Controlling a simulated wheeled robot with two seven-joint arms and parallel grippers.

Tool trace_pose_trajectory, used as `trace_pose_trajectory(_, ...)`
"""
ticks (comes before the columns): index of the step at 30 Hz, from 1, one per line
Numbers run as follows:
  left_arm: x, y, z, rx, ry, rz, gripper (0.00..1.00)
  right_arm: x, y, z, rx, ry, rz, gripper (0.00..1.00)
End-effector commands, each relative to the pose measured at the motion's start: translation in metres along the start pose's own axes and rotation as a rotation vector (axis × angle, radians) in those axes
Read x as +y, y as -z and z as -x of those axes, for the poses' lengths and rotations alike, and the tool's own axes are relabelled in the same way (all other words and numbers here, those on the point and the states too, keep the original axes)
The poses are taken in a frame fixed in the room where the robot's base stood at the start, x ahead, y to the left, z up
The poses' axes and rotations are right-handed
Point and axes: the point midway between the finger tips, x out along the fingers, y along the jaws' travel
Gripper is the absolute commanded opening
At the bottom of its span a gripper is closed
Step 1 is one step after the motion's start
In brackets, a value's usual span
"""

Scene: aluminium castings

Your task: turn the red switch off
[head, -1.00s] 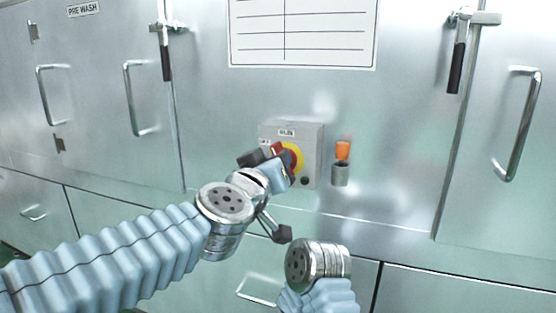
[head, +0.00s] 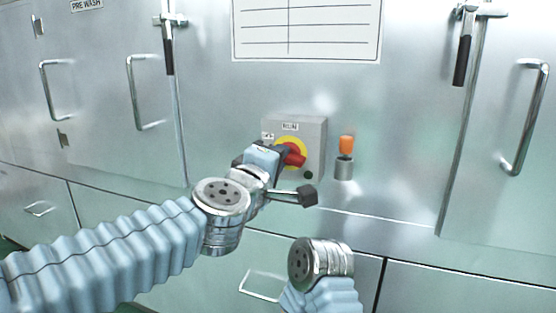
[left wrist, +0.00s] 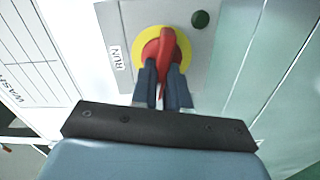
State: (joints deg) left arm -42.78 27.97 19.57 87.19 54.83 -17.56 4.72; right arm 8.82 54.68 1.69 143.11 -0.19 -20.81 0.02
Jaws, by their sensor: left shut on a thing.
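The red switch (head: 293,156) is a red handle on a yellow disc, on the front of a grey box on the metal wall. In the left wrist view the red handle (left wrist: 167,48) lies across the yellow ring (left wrist: 138,42), at a right angle to the direction of the RUN label (left wrist: 117,59). In the head view it lies roughly level. My left gripper (head: 279,157) is at the box; its two dark fingers (left wrist: 162,80) are shut on the near part of the handle. My right arm shows at bottom centre, but its fingers do not.
The grey box (head: 315,140) has a small dark green button (head: 308,175) below right of the switch. An orange-topped metal fitting (head: 346,146) is close to its right. Door handles (head: 524,118) and latches (head: 464,50) stick out on both sides. A white chart (head: 307,28) hangs above.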

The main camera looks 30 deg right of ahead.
Motion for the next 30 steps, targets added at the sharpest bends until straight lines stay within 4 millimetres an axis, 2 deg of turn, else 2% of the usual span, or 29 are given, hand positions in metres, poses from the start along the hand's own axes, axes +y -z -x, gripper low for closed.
trace_pose_trajectory(12,-0.0006,0.0011,-0.0001,0.003,-0.003,0.206,0.00,0.0022,0.0000,-0.0048,0.001,-0.001,-0.001,0.43)
trace_pose_trajectory(30,-0.0005,0.0013,0.0000,0.003,-0.003,0.241,0.00,0.0024,0.0000,-0.0053,0.001,-0.001,-0.001,0.43)
